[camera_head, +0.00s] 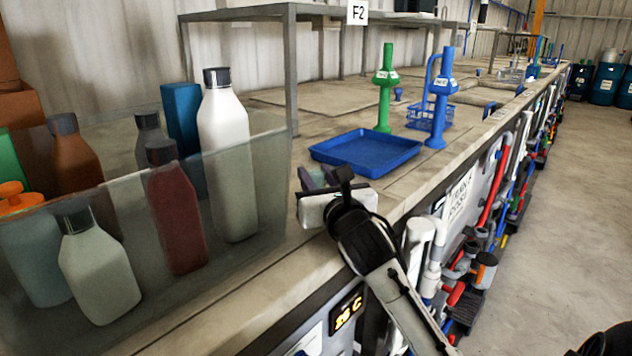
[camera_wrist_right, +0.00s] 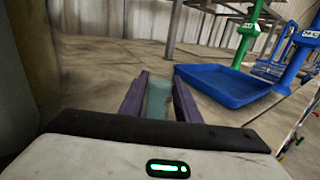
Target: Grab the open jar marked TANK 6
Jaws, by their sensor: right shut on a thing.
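My right gripper (camera_head: 320,178) is over the bench in the head view, between the clear tank and the blue tray. Its two purple fingers also show in the wrist view (camera_wrist_right: 159,92). They are shut on a small pale teal, see-through jar (camera_wrist_right: 158,100). No TANK 6 mark can be read on it, and its lower part is hidden. In the head view the gripper body hides most of it. My left gripper is not in view.
A clear tank (camera_head: 268,200) with several bottles stands to the left, close to my gripper. A blue tray (camera_head: 366,152) lies just beyond it. Green (camera_head: 385,90) and blue (camera_head: 440,100) handled tools stand behind the tray. Bare bench lies in front of the tank.

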